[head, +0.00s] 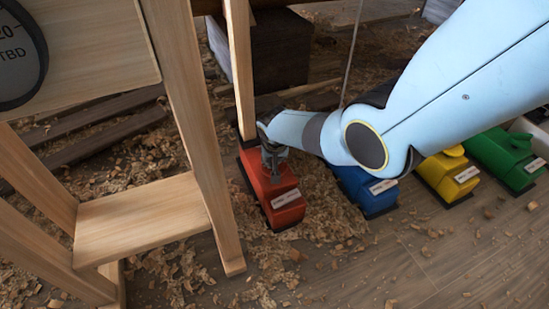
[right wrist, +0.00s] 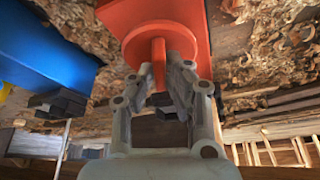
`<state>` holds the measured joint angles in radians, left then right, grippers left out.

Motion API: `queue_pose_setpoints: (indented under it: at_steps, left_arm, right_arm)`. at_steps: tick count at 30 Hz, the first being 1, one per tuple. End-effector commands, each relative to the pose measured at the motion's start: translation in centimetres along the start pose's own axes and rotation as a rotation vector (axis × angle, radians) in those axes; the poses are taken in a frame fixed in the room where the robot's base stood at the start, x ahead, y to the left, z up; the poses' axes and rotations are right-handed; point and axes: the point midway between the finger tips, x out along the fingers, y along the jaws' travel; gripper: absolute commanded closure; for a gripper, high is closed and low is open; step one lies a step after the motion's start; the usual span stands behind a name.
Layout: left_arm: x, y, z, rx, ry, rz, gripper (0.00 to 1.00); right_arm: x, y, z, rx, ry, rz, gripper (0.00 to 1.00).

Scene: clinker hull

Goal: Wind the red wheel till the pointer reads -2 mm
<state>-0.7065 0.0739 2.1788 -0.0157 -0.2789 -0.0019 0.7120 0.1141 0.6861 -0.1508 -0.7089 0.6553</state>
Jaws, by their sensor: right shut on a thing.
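The red jack body (head: 270,195) stands on the floor at the foot of a wooden post in the head view. In the right wrist view the red wheel (right wrist: 160,40) is a round disc with a red stem (right wrist: 158,62) standing out from it. My right gripper (head: 272,148) is at the top of the red jack, and in the right wrist view its fingers (right wrist: 162,80) are closed around the stem. A dark-rimmed dial (head: 18,55) is cut off at the upper left; no pointer shows. My left gripper is out of view.
Blue (head: 362,188), yellow (head: 448,175) and green (head: 505,155) jacks stand in a row to the right, the blue one partly behind my arm. A wooden trestle with a step (head: 140,218) stands close on the left. Wood shavings litter the floor; the front right is mostly clear.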

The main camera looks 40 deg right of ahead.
Motion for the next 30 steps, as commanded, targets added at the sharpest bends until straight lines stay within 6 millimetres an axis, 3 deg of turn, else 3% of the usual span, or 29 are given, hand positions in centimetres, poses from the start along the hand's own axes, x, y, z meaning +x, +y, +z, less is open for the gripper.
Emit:
queue_pose_setpoints:
  at_steps: [11,26,27,30]
  left_arm:
    - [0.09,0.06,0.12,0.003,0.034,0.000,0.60]
    - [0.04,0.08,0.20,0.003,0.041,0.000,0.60]
    - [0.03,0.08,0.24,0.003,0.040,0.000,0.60]
    - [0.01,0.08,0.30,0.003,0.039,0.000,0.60]
  right_arm:
    - [0.04,-0.07,0.03,0.139,-0.001,0.056,1.00]
    - [0.02,-0.05,0.05,0.156,-0.002,0.064,1.00]
    - [0.02,-0.05,0.05,0.156,-0.002,0.064,0.85]
    - [0.02,-0.05,0.05,0.156,-0.002,0.064,0.72]
